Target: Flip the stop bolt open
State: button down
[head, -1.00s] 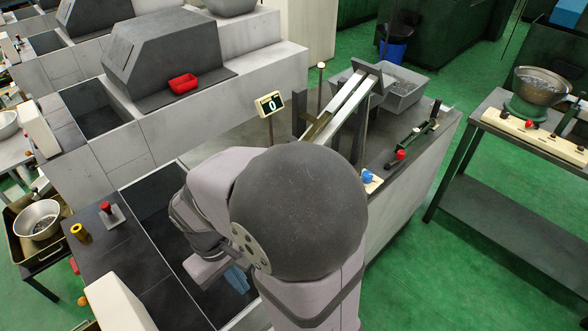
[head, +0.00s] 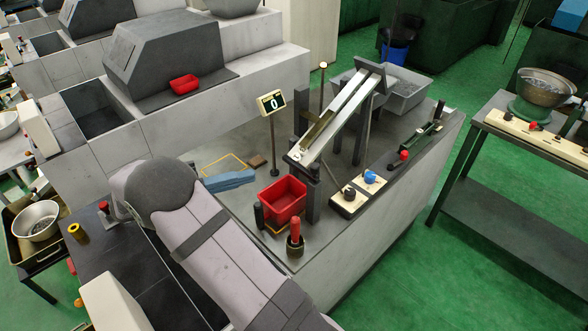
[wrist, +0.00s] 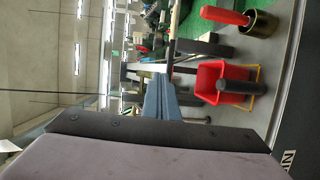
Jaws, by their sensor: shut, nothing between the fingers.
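The likeliest stop bolt is a dark bar with a red ball knob (head: 404,155) on a green rail near the right edge of the bench. Its exact state is too small to tell. My gripper (head: 250,176) has blue fingers, held together and empty, pointing right over the left part of the bench. It is well left of the red-knobbed bolt and apart from it. In the wrist view the gripper (wrist: 160,80) shows its blue fingers shut, with nothing between them. I cannot make out the bolt in that view.
A red bin (head: 284,200) and a red-handled tool in a dark cup (head: 295,238) stand right of my gripper.

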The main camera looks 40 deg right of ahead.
jog(key=shift+w+r+h, duration=0.25)
jog(key=shift+w+h, duration=0.05)
jog(key=s+p+x, duration=0.1)
jog(key=p+x, duration=0.2)
jog(key=x, duration=0.3)
jog(key=s+a+p+x, duration=0.1)
jog(key=s+p+x, duration=0.1)
jog(key=x, duration=0.4)
jog(key=shift+d+p, duration=0.4)
jog(key=shift+p, duration=0.15)
jog(key=shift+s+f, duration=0.1)
jog(key=shift+f, duration=0.05)
